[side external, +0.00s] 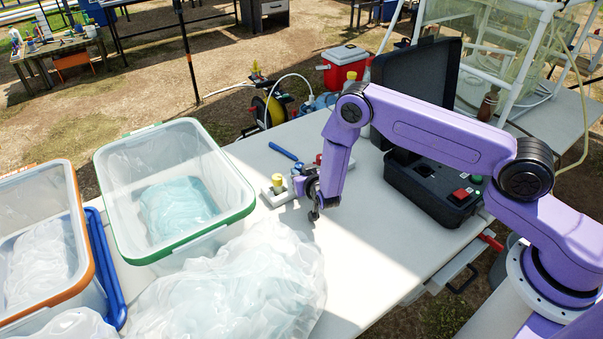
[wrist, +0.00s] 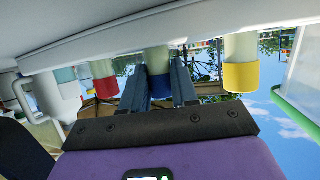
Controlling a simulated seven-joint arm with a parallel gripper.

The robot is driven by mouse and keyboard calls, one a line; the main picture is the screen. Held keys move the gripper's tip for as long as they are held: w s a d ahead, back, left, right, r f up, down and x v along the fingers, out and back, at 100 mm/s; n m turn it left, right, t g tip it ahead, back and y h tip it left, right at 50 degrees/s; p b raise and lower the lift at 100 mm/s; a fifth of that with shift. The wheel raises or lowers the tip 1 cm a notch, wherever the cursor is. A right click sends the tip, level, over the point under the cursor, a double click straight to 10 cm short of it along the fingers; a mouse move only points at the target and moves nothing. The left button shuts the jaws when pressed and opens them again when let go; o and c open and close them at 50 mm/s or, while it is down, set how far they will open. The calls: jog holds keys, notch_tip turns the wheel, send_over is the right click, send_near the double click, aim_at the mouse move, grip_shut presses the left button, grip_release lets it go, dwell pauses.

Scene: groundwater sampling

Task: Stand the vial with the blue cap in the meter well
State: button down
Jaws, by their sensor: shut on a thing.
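The vial with the blue cap (wrist: 158,82) is between the two fingers of my gripper (wrist: 158,88) in the wrist view, which looks upside down. The fingers are shut on it at the cap. Its pale body meets the white surface, level with the neighbouring vials; I cannot tell whether it is lifted. In the side view my gripper (side external: 298,178) is low over the table beside the small vials, and the blue-capped vial is mostly hidden by my wrist. The meter appears to be the open black case (side external: 432,188) at the right; its well is not clear.
A yellow-capped vial (side external: 277,181) stands close on one side, a red-capped vial (wrist: 104,84) on the other. A pale handled cup (wrist: 52,95) is nearby. A green-rimmed bin (side external: 205,240) and plastic bags (side external: 240,285) fill the left. The table (side external: 365,240) is clear before the case.

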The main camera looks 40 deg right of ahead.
jog(key=shift+f, duration=0.1)
jog(key=c, duration=0.9)
grip_release()
jog(key=shift+o, duration=0.2)
jog(key=v, duration=1.7)
jog(key=shift+s+a, duration=0.15)
jog(key=shift+a, duration=0.1)
